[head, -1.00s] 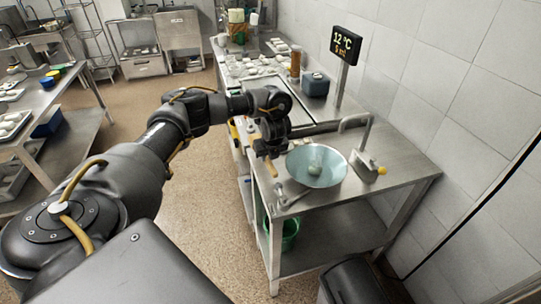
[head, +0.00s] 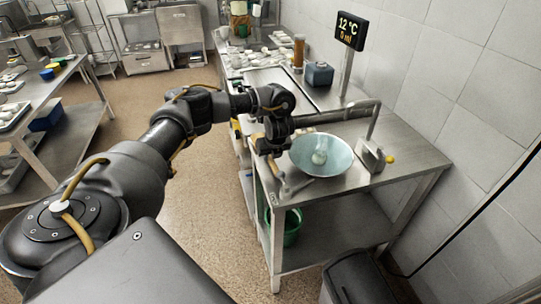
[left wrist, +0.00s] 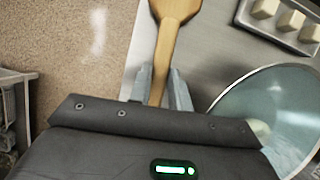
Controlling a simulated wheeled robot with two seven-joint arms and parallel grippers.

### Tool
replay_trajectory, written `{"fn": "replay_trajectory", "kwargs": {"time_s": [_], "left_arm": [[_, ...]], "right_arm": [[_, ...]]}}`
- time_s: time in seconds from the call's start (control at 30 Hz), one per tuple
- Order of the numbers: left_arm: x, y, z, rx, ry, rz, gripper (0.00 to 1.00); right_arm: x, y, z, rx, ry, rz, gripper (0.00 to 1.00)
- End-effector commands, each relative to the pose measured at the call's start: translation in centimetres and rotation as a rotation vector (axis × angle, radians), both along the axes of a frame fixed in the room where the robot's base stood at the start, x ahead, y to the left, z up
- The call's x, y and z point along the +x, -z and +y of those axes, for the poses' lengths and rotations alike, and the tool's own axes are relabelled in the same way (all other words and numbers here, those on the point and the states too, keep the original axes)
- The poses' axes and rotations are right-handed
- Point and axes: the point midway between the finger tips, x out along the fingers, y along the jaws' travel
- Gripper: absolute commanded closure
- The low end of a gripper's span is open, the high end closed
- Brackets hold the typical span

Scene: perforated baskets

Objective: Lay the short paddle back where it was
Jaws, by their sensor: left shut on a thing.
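My left gripper (left wrist: 162,90) is shut on the narrow handle of the wooden short paddle (left wrist: 175,12) in the left wrist view. The paddle widens away from the fingers, and its far end is cut off by the top edge. In the head view my left gripper (head: 272,152) is above the left edge of the steel table (head: 405,150), left of a pale blue bowl. The paddle cannot be made out clearly there. My right gripper is not in view.
The bowl (head: 335,167) holds a pale rounded thing (head: 320,157). A tray (left wrist: 290,22) holds white blocks.

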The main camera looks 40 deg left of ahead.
Motion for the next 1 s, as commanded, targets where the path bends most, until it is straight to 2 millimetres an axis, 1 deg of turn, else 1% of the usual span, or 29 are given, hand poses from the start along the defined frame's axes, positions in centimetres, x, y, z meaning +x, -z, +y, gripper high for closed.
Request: {"fn": "replay_trajectory", "kwargs": {"time_s": [0.83,0.87,1.0], "left_arm": [[0.0,1.0,0.0,0.000,0.000,0.000,1.00],[0.0,1.0,0.0,0.000,0.000,0.000,0.78],[0.0,0.9,0.0,0.000,0.000,0.000,0.60]], "right_arm": [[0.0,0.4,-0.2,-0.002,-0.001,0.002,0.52],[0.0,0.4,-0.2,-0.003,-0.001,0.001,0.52],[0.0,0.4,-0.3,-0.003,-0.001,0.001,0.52]]}}
